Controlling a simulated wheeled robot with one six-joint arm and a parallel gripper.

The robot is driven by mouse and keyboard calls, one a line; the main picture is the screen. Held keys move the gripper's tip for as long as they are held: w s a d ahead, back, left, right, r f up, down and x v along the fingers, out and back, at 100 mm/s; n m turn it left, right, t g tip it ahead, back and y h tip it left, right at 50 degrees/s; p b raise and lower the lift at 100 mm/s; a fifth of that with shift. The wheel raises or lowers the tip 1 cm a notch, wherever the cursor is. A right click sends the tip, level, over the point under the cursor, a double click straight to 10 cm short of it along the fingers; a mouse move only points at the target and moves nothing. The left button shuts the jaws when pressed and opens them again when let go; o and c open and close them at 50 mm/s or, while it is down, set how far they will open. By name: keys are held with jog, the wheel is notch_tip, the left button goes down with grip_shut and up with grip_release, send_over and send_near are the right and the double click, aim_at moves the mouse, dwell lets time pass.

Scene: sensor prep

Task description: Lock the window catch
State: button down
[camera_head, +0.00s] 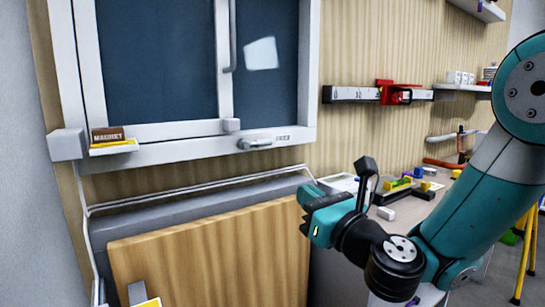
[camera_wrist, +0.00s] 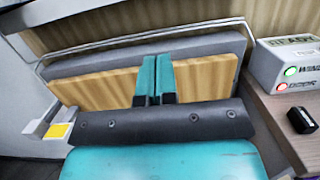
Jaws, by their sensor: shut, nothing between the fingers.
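The window catch (camera_head: 255,143), a small grey lever, sits on the lower frame of the window (camera_head: 155,70) in the head view. It lies roughly level beside a label that appears to read "FREE". My gripper (camera_head: 306,212) is below and to the right of the catch, clearly apart from it. In the wrist view my gripper's teal fingers (camera_wrist: 155,77) are together with nothing between them, in front of a wooden panel (camera_wrist: 95,95). The catch is not in the wrist view.
A box (camera_wrist: 284,65) with "WINDOW" and "DOOR" lamps, one greenish and one red, stands on the right-hand bench. A small black object (camera_wrist: 302,120) lies near it. A "MAGNET" block (camera_head: 108,134) sits at the window's left corner. A cable (camera_head: 200,191) runs below the window.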

aim_at(257, 143)
jog(key=r+p+x, duration=0.3)
jog(key=p+x, duration=0.9)
jog(key=p, duration=0.6)
jog(key=shift+a, duration=0.1)
jog(key=shift+a+r+p, duration=0.1)
jog(key=shift+p, duration=0.35)
